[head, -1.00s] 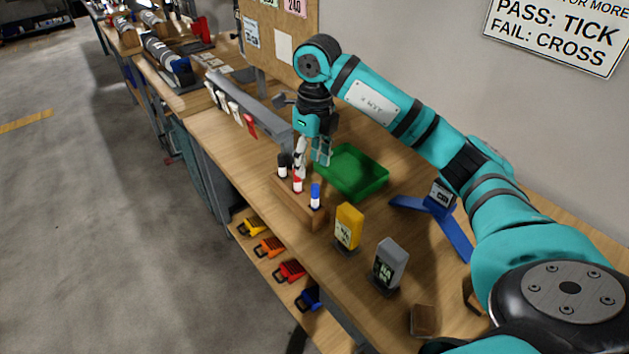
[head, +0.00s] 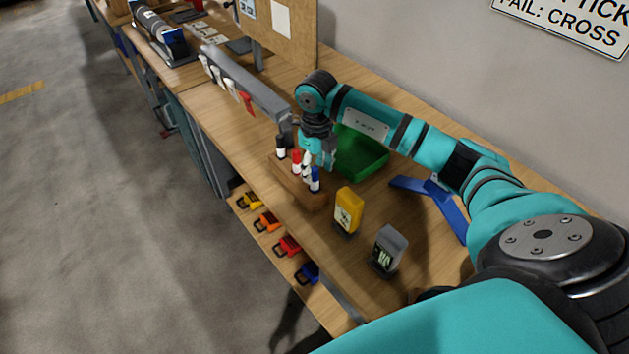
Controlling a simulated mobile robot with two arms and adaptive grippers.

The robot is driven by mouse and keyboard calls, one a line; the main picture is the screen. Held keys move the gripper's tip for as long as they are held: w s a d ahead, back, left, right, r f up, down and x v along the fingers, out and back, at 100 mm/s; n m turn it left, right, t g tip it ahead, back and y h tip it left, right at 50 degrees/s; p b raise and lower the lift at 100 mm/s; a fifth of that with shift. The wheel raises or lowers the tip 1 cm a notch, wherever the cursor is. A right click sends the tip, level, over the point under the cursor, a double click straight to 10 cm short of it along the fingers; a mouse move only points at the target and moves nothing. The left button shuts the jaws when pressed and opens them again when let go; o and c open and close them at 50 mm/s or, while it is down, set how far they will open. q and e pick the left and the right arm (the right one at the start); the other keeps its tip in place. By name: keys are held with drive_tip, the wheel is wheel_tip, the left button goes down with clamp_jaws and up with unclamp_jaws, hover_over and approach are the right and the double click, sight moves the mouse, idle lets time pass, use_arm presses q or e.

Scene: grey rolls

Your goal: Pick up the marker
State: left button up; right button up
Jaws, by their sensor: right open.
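A wooden block (head: 296,187) on the bench holds upright markers: a black-capped marker (head: 280,147), a red-capped marker (head: 296,162) and a blue-capped marker (head: 315,180), each with a white lower part. The task does not say which marker is meant. My right gripper (head: 317,162) is open and points down at the block's right side, close to the red and blue markers. One pale finger overlaps the space between these two in the picture; whether it touches either cannot be told. My left gripper is not in view.
A yellow device (head: 347,211) and a grey device (head: 388,248) stand nearer, with a blue angled piece (head: 440,203) to the right. A grey rail (head: 245,88) runs along the bench at left.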

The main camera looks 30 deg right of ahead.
sight(315, 181)
drive_tip(key=shift+a+f+p, duration=0.2)
drive_tip(key=shift+f+p, duration=0.55)
drive_tip(key=shift+f, duration=0.35)
wheel_tip(315, 181, down, 2)
drive_tip(key=shift+f, duration=0.4)
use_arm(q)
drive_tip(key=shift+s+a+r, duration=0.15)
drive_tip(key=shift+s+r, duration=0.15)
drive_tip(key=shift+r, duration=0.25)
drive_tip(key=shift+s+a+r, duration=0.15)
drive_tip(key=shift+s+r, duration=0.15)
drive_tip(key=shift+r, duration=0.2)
use_arm(e)
clamp_jaws()
